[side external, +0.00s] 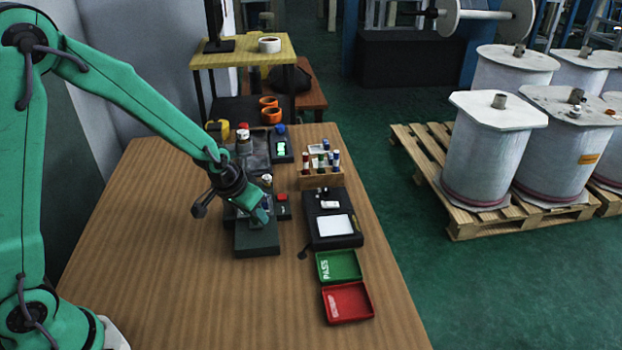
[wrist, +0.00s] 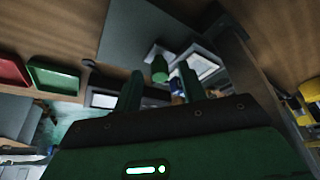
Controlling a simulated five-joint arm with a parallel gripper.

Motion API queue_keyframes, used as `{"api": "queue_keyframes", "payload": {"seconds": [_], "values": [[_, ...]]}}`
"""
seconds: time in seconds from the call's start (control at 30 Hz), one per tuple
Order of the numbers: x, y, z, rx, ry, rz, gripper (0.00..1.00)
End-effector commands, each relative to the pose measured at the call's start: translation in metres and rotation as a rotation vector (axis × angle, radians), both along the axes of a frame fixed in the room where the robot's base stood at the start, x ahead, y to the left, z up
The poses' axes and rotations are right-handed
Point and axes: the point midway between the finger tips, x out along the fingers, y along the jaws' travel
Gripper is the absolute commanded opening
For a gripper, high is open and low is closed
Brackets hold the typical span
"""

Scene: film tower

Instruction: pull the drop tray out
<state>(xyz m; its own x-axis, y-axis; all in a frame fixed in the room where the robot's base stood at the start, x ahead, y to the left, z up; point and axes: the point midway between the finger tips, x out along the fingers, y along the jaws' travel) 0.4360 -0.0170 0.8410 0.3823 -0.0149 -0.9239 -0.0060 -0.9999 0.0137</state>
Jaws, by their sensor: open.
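A dark grey box-like unit (side external: 257,240) stands on the wooden table below my gripper. I cannot tell for certain whether it is the drop tray. My gripper (side external: 261,213) is just above the unit's rear part, tilted downward. In the wrist view my gripper (wrist: 158,73) shows two dark green fingers spread apart, with nothing clearly held. A short green cylinder (wrist: 160,69) shows between the fingertips; I cannot tell if they touch it. A flat grey surface (wrist: 135,35) lies beyond. My wrist hides part of the unit in the side view.
Right of the unit are a black device with a white panel (side external: 334,225), a green tray marked PASS (side external: 338,279) and a red tray (side external: 347,316). A wooden rack with small bottles (side external: 320,183) stands behind. The table's front left is clear.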

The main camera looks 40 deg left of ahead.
Motion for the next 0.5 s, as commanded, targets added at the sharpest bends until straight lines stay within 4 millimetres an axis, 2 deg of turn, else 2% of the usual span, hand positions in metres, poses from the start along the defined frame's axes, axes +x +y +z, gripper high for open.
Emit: {"api": "queue_keyframes", "payload": {"seconds": [0.1, 0.3, 0.5], "values": [[0.0001, 0.0000, 0.0001, 0.000, 0.000, 0.000, 0.39], [0.0000, -0.0001, 0.0003, 0.000, 0.000, 0.000, 0.00], [-0.0006, -0.0010, 0.0004, -0.001, -0.001, -0.001, 0.00]]}}
